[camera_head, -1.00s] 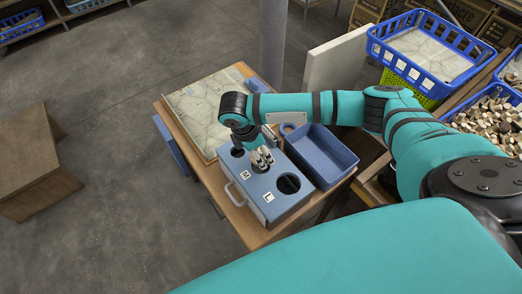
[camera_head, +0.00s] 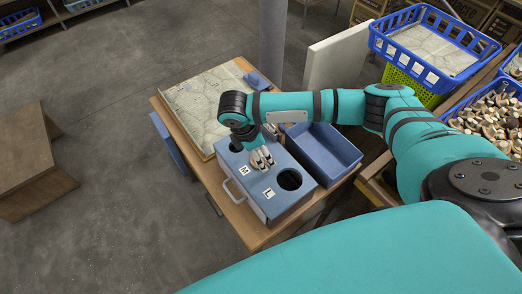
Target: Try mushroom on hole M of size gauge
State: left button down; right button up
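The size gauge (camera_head: 250,188) is a blue-grey box with a handle on its left side, standing on a small wooden table. Its top bears the labels M (camera_head: 244,170) and L (camera_head: 268,193). The round dark L hole (camera_head: 289,179) is uncovered and looks empty. My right gripper (camera_head: 263,160) points down over the top of the gauge, beside the M label, and covers the M hole. Its pale fingertips are close to the top. No mushroom can be made out between them, and I cannot tell how far they are closed. My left gripper is out of view.
An empty blue tray (camera_head: 328,150) stands right of the gauge. A pale patterned board (camera_head: 200,105) lies behind it. A crate of mushrooms (camera_head: 490,125) and a blue basket (camera_head: 432,45) are at the right. A wooden bench (camera_head: 25,160) stands at the left.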

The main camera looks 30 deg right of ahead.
jog(key=shift+o, duration=0.9)
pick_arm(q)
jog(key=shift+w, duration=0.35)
pick_arm(e)
jog(key=v, duration=1.2)
